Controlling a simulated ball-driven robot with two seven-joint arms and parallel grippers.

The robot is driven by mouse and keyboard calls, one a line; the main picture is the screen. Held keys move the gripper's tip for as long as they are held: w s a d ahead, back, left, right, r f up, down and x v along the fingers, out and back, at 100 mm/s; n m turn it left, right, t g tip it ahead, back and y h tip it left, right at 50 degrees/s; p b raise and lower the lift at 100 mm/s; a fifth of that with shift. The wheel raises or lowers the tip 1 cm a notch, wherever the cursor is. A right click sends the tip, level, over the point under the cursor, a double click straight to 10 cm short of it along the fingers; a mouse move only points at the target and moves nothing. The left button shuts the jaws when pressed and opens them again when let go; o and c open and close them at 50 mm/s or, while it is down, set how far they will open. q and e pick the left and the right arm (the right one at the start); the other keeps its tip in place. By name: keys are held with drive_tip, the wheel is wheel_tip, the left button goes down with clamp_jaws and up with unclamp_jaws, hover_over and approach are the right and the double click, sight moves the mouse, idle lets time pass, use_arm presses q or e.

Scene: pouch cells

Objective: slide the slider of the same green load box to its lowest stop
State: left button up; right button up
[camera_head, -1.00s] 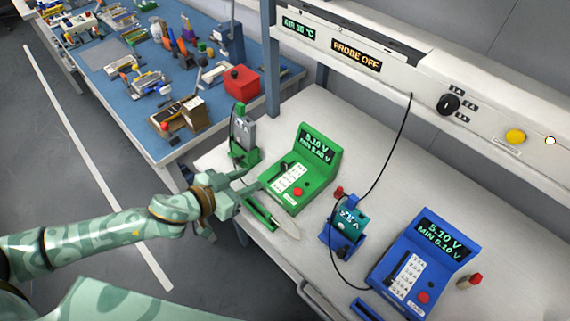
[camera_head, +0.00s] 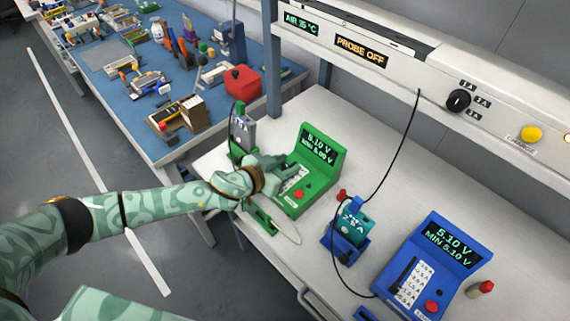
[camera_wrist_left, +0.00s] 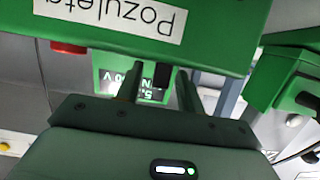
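The green load box (camera_head: 323,150) stands on the white bench in the head view, its display reading 5.10 V, with a red button and a white label panel. My left gripper (camera_head: 279,169) is over the left part of its sloping front and hides the slider there. In the left wrist view a small black knob (camera_wrist_left: 162,75), apparently the slider's, shows between the two fingers of my left gripper (camera_wrist_left: 160,86). The fingers stand apart with gaps beside the knob; contact cannot be told. An upside-down name label is on the green front (camera_wrist_left: 215,50). My right gripper is not in view.
A green holder (camera_head: 238,152) with a grey cell stands left of the box. A blue holder with a teal cell (camera_head: 354,226) and a blue load box (camera_head: 440,228) stand to the right. A black cable hangs from the overhead panel (camera_head: 405,60).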

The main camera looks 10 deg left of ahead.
use_arm(q)
clamp_jaws()
drive_tip(key=s+a, duration=0.1)
drive_tip(key=s+a+p, duration=0.1)
drive_tip(key=s, duration=0.1)
drive_tip(key=s+a+p, duration=0.1)
drive_tip(key=shift+s+r, duration=0.1)
drive_tip(key=shift+s, duration=0.3)
drive_tip(key=shift+o, duration=0.6)
unclamp_jaws()
drive_tip(key=shift+a, duration=0.15)
drive_tip(key=p+v, duration=0.3)
drive_tip(key=v, duration=1.3)
drive_tip(key=shift+s, duration=0.2)
